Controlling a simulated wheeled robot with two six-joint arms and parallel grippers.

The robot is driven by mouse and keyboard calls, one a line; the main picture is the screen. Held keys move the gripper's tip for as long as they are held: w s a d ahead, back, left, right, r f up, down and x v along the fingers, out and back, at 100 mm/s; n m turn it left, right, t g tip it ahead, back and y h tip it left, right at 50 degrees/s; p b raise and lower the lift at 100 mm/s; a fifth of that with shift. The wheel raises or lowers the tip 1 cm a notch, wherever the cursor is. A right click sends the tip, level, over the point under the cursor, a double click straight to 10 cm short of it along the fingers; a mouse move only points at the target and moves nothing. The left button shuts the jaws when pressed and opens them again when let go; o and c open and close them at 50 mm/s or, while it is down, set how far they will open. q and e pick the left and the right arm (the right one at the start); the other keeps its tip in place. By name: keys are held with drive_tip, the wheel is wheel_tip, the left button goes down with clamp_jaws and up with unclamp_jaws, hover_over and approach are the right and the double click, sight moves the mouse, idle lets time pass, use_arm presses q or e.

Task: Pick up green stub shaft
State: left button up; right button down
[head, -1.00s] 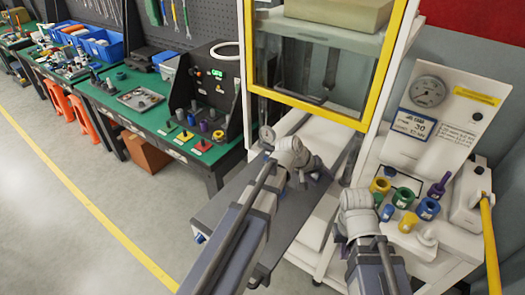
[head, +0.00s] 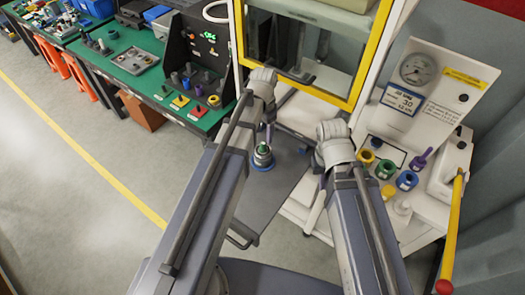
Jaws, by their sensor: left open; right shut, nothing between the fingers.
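A small green-topped part (head: 262,149) stands upright in a silver holder with a blue base (head: 262,163) on the grey shelf. It looks like the green stub shaft, but it is too small to be sure. My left gripper (head: 268,131) is open and hangs just above and beside this part, pointing down. Its fingers are small and partly hidden by its wrist, and I cannot tell whether they touch the part. My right gripper (head: 320,182) is shut and empty, to the right of the part, and mostly hidden behind its wrist.
A white side surface holds a yellow ring (head: 365,157), a blue ring (head: 407,180) and a purple part (head: 420,160) near a gauge (head: 417,68). A yellow-framed cabinet (head: 349,100) stands behind my arms. The green workbench (head: 128,73) at the left carries several coloured parts.

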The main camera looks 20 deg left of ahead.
sight(263, 143)
use_arm(q)
drive_tip(key=shift+f+b, duration=0.35)
drive_tip(key=shift+f, duration=0.4)
wheel_tip(263, 143, down, 5)
drive_tip(key=b, duration=0.5)
drive_tip(key=shift+s+f, duration=0.1)
drive_tip(key=shift+f, duration=0.05)
drive_tip(key=shift+c, duration=0.4)
clamp_jaws()
